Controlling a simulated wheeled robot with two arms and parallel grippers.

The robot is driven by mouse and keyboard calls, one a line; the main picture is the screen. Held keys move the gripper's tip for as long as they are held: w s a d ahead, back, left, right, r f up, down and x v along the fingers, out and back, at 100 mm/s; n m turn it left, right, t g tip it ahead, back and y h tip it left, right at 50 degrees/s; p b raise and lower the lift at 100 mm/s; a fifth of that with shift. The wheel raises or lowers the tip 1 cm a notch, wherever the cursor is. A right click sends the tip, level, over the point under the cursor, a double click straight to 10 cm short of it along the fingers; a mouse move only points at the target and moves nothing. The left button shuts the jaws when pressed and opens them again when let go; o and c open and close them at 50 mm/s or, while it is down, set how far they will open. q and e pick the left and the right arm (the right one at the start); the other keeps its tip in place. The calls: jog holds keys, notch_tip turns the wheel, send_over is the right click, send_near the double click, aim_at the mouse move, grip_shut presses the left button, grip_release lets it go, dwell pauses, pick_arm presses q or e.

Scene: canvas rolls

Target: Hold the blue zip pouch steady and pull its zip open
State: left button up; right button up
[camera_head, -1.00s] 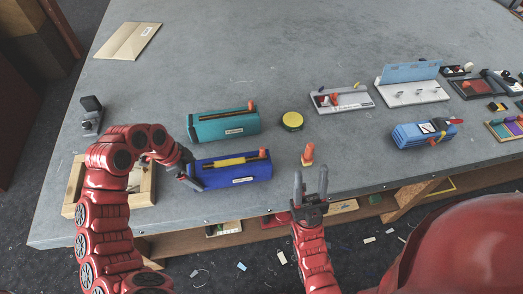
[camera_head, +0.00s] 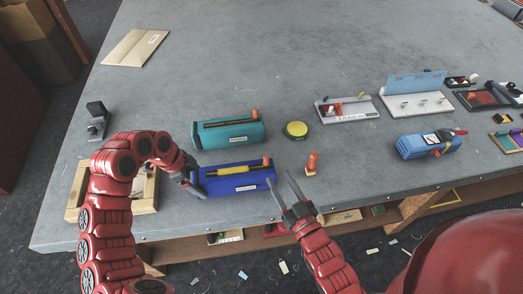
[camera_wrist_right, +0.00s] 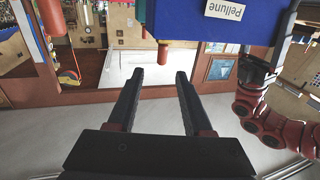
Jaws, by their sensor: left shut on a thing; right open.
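The blue zip pouch (camera_head: 222,187) lies on the near part of the table, with a yellow zip strip along its top and an orange pull (camera_head: 267,162) at the right end. In the right wrist view its blue side (camera_wrist_right: 188,18) is at the top, with an upside-down label. My left gripper (camera_head: 192,183) is shut on the pouch's left end; its fingertips are small and partly hidden. My right gripper (camera_head: 281,180) is open and empty, just right of the pouch near the table edge. Its two fingers also show apart in the right wrist view (camera_wrist_right: 160,72).
A teal pouch (camera_head: 226,135) lies behind the blue one. An orange peg-like piece (camera_head: 312,163) stands to the right, with a yellow round tin (camera_head: 296,130) behind. A wooden tray (camera_head: 146,204) is at left, and a lighter blue pouch (camera_head: 425,147) is at right.

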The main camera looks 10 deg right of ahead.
aim_at(266, 161)
jog(key=x, duration=1.2)
jog(key=shift+s+a+f, duration=0.1)
jog(key=shift+f, duration=0.2)
grip_shut()
dwell(0.9)
